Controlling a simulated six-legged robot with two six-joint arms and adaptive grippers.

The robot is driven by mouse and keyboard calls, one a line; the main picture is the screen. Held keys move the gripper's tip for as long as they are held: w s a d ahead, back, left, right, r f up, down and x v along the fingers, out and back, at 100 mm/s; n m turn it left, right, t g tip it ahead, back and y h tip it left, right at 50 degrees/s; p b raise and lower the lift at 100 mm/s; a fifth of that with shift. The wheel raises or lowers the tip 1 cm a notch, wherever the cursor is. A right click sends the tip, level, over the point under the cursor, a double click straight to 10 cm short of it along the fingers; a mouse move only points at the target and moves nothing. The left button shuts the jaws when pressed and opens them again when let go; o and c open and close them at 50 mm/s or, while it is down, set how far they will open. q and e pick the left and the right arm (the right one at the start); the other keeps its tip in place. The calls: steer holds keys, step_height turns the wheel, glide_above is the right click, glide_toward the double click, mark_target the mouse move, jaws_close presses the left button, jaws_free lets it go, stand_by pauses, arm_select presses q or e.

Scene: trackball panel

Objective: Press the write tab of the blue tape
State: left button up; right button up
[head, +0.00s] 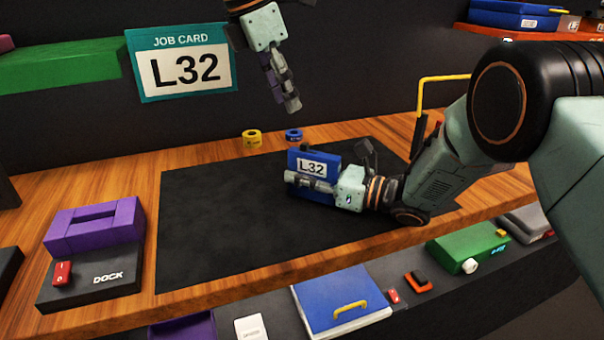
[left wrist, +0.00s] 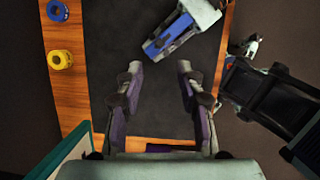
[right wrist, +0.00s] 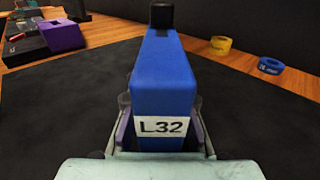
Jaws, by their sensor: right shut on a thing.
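The blue tape (head: 299,160) is a blue block labelled L32, held over the dark mat. It shows in the right wrist view (right wrist: 165,80), with a darker block at its far end; I cannot tell whether that is the write tab. It also shows in the left wrist view (left wrist: 161,39). My right gripper (head: 312,183) is shut on the tape, one finger on each side. My left gripper (head: 291,106) hangs higher, above the back of the table and apart from the tape. Its fingers stand apart and empty in the left wrist view (left wrist: 158,70).
A job card (head: 181,63) reading L32 is on the back wall. Yellow (head: 252,138) and blue (head: 293,135) rings lie behind the mat (head: 220,220). A purple block sits on the dock (head: 105,277) at left. A yellow bar (head: 421,90) rises at the right.

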arm_select(q)
steer(key=shift+c, duration=0.3)
steer(key=shift+a+r, duration=0.15)
steer(key=shift+c, duration=0.7)
steer(key=a, duration=0.1)
steer(key=a+r, duration=0.1)
steer(key=a+r+h, duration=0.1)
steer(key=shift+w+r+n+t, duration=0.15)
steer(key=shift+w+n+t, duration=0.15)
steer(key=shift+w, duration=0.1)
steer(key=c, duration=0.3)
steer(key=a+m, duration=0.1)
steer(key=a+r+m, duration=0.1)
steer(key=a+r+m+h, duration=0.1)
steer(key=a+m, duration=0.1)
jaws_close()
steer(key=a+m, duration=0.1)
steer(key=m, duration=0.7)
steer(key=s+a+r+m+h, duration=0.1)
steer(key=a+m, duration=0.1)
steer(key=m, duration=0.7)
steer(key=s+a+r+m, duration=0.1)
steer(key=m, duration=0.7)
steer(key=shift+a+r+m+h, duration=0.1)
steer(key=shift+a+m+h, duration=0.05)
steer(key=shift+m+h, duration=0.25)
